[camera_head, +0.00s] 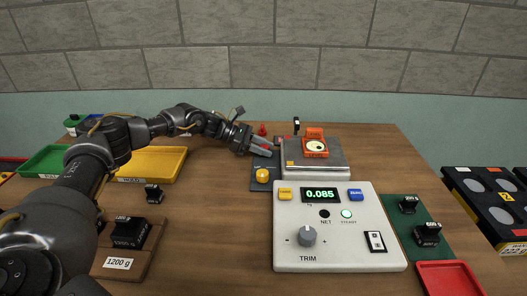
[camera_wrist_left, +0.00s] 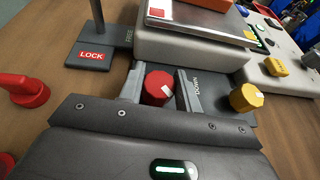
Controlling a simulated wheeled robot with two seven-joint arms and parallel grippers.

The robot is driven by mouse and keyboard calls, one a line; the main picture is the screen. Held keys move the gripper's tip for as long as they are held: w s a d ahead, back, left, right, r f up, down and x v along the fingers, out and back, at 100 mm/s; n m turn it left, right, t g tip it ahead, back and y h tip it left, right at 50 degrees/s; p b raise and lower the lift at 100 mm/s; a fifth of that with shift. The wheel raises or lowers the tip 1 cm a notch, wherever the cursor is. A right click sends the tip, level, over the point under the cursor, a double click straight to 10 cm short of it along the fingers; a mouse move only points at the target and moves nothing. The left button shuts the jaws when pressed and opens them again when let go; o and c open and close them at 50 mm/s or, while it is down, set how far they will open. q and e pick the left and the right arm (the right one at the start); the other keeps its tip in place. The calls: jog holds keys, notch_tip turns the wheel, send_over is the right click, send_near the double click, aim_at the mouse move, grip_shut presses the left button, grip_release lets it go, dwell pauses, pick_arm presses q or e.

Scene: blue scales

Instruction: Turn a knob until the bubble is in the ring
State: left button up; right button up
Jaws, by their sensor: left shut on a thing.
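My left gripper (camera_head: 272,149) is at the left side of the scale (camera_head: 328,166). In the left wrist view its fingers (camera_wrist_left: 160,92) are shut on a red knob (camera_wrist_left: 158,86) with a pale mark, beside the scale body. A yellow knob (camera_wrist_left: 246,97) stands to the right of it; it also shows in the head view (camera_head: 262,175). The round level (camera_head: 316,146) sits in an orange block on the scale pan. Its bubble and ring are too small to tell apart. My right gripper is not in view.
A plate marked LOCK (camera_wrist_left: 91,56) and another red knob (camera_wrist_left: 24,90) are near the gripper. The console (camera_head: 338,240) reads 0.085 and has a TRIM dial (camera_head: 307,236). Weights (camera_head: 130,232), yellow (camera_head: 152,163) and green (camera_head: 44,161) trays lie left.

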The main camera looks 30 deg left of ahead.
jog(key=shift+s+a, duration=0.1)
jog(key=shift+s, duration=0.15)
pick_arm(q)
jog(key=o, duration=0.7)
jog(key=shift+o, duration=1.3)
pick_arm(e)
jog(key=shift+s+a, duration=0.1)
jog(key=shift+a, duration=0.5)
